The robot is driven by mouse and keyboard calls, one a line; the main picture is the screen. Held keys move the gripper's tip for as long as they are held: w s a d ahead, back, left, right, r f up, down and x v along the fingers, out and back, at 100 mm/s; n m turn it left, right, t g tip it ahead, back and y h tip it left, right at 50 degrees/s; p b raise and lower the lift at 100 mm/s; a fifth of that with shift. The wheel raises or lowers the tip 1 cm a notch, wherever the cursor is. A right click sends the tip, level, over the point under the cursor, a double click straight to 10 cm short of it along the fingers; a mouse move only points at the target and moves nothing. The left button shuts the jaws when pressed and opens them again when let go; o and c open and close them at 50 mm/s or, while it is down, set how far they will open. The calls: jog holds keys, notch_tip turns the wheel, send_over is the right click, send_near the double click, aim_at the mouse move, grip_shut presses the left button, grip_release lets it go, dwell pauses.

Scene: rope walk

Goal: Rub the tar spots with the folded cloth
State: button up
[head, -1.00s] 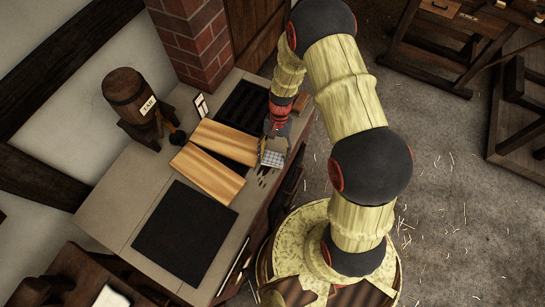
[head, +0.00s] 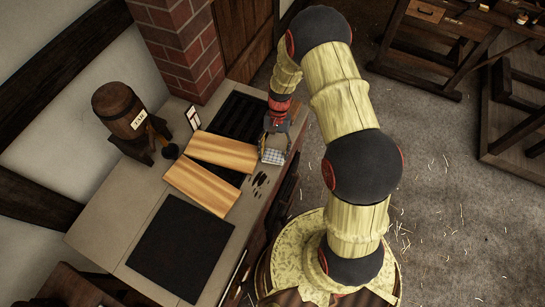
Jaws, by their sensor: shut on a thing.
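My gripper (head: 277,138) is shut on the folded cloth (head: 272,156), a small pale checked pad, over the right part of the bench. Dark tar spots (head: 259,181) lie on the pale bench top just below the cloth in the picture, near the bench's front edge. The cloth appears apart from the visible spots; whether it touches the bench, or covers more spots, I cannot tell.
Two wooden boards (head: 203,185) lie left of the cloth, one overlapping a black ribbed tray (head: 235,117). A black mat (head: 180,243) lies on the bench (head: 110,218). A tar barrel (head: 119,109) on a stand and a small framed card (head: 193,118) stand at the back.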

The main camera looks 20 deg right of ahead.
aim_at(273, 150)
jog(key=shift+w+d+r, duration=0.15)
jog(key=shift+w+d, duration=0.05)
jog(key=shift+w, duration=0.35)
jog(key=shift+w+d+r, duration=0.15)
jog(key=shift+w, duration=0.4)
jog(key=shift+r+p, duration=0.5)
jog(key=shift+r, duration=0.3)
jog(key=shift+s+a+r+p, duration=0.1)
jog(key=shift+r+p, duration=0.6)
jog(key=shift+r, duration=0.35)
jog(key=shift+s+r+p, duration=0.1)
jog(key=shift+r+p, duration=0.55)
jog(key=shift+r, duration=0.35)
jog(key=shift+s, duration=0.1)
notch_tip(273, 150, up, 3)
jog(key=shift+s+f+p, duration=0.1)
jog(key=shift+s+p, duration=0.05)
jog(key=shift+p, duration=0.75)
